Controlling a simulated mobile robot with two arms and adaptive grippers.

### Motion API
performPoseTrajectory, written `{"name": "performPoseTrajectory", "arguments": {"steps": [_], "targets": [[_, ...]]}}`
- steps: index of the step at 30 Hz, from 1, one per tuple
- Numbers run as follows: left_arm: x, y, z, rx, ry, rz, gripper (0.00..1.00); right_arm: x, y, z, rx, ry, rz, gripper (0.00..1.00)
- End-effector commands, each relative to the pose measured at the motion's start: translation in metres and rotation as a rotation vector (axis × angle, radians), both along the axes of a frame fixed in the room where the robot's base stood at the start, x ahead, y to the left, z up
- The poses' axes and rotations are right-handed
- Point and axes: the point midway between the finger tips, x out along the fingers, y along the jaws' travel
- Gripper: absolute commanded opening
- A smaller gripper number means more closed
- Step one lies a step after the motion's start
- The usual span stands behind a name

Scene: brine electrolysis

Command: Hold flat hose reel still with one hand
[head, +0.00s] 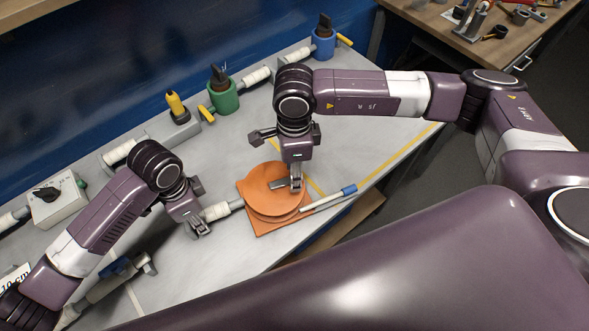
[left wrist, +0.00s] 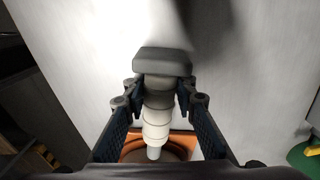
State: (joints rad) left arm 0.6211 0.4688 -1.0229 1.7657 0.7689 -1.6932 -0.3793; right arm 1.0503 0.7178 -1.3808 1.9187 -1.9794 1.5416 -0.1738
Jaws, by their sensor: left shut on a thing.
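The flat hose reel (head: 262,178) is an orange disc on an orange square base, lying on the grey table. My left gripper (head: 200,230) is left of the reel, shut on a white and grey stepped fitting (head: 222,210). In the left wrist view the fitting (left wrist: 157,118) sits between the two fingers, with the orange reel (left wrist: 180,140) beyond it.
A white tube with a blue end (head: 348,190) lies at the reel's right edge. A green holder (head: 222,98), a blue holder (head: 323,45) and a grey box with a black knob (head: 55,198) stand along the back. Bare table (head: 225,165) lies behind the reel.

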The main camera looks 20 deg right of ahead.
Motion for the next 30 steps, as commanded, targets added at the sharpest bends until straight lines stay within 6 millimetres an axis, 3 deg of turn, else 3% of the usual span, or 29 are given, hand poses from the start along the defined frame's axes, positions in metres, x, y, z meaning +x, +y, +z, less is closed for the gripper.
{"name": "performPoseTrajectory", "arguments": {"steps": [10,24,30], "targets": [[0.000,0.003,0.000,0.007,0.001,0.002,0.00,0.002,-0.002,0.010,-0.005,-0.003,-0.004,0.37],[0.000,0.004,-0.001,0.011,0.002,0.003,0.00,0.002,-0.002,0.101,-0.002,-0.004,-0.003,0.37],[0.000,0.005,-0.001,0.011,0.001,0.003,0.00,0.002,-0.003,0.118,-0.003,-0.001,-0.003,0.37]]}}
